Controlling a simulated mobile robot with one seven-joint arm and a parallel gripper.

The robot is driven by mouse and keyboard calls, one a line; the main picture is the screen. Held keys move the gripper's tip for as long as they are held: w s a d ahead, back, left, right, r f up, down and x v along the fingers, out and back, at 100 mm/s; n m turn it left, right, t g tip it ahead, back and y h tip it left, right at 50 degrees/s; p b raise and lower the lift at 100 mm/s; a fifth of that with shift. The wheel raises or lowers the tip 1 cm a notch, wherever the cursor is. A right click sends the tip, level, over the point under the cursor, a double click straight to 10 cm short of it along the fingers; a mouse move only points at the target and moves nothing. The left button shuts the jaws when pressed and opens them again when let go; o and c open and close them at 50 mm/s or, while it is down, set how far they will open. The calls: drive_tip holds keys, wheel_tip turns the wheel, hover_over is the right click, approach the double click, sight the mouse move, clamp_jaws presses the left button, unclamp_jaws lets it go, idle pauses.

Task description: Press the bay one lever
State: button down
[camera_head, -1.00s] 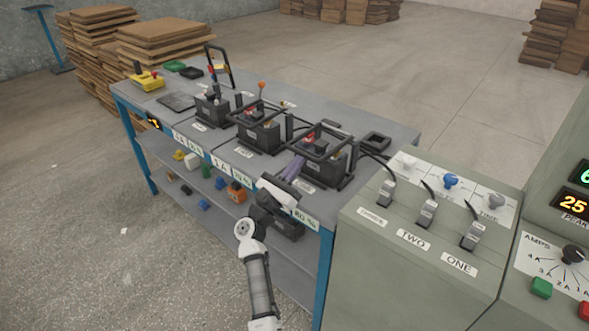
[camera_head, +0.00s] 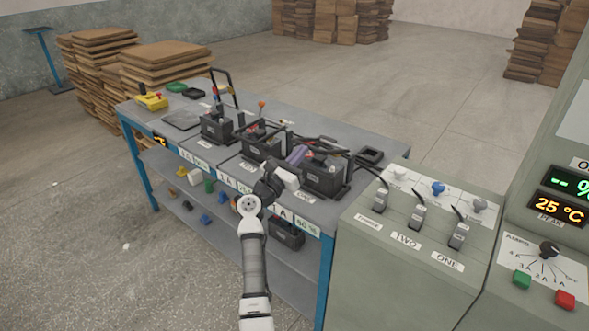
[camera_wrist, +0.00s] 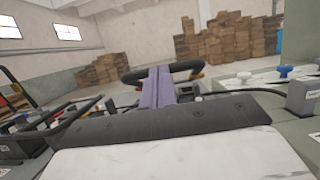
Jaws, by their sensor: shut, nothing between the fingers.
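My gripper (camera_head: 298,154) is shut and empty, its purple fingers close together over the bay one battery (camera_head: 325,176), the nearest on the bench. In the wrist view the purple fingers (camera_wrist: 158,88) point up the middle. A black looped bar (camera_wrist: 190,67), which looks like the bay one lever, runs across just behind their tips. I cannot tell whether they touch it. In the head view this bar (camera_head: 327,151) lies low over the battery, partly hidden by my gripper.
Two more batteries (camera_head: 263,144) (camera_head: 215,126) stand farther left, the farthest with a tall raised handle (camera_head: 222,86). A grey cabinet (camera_head: 385,262) with cable plugs (camera_head: 417,217) stands right of the bench. Black cables (camera_head: 366,168) run between them. Cardboard stacks are behind.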

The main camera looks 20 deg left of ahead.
drive_tip(key=w+r, duration=0.1)
drive_tip(key=r, duration=0.1)
drive_tip(key=w+r, duration=0.1)
drive_tip(key=d+r, duration=0.1)
drive_tip(key=r, duration=0.1)
drive_tip(key=shift+w+r, duration=0.3)
drive_tip(key=shift+w, duration=0.1)
drive_tip(key=w+d+r+b, duration=0.2)
drive_tip(key=w+r, duration=0.3)
drive_tip(key=shift+w, duration=0.35)
drive_tip(key=shift+s+r, duration=0.1)
idle(0.6)
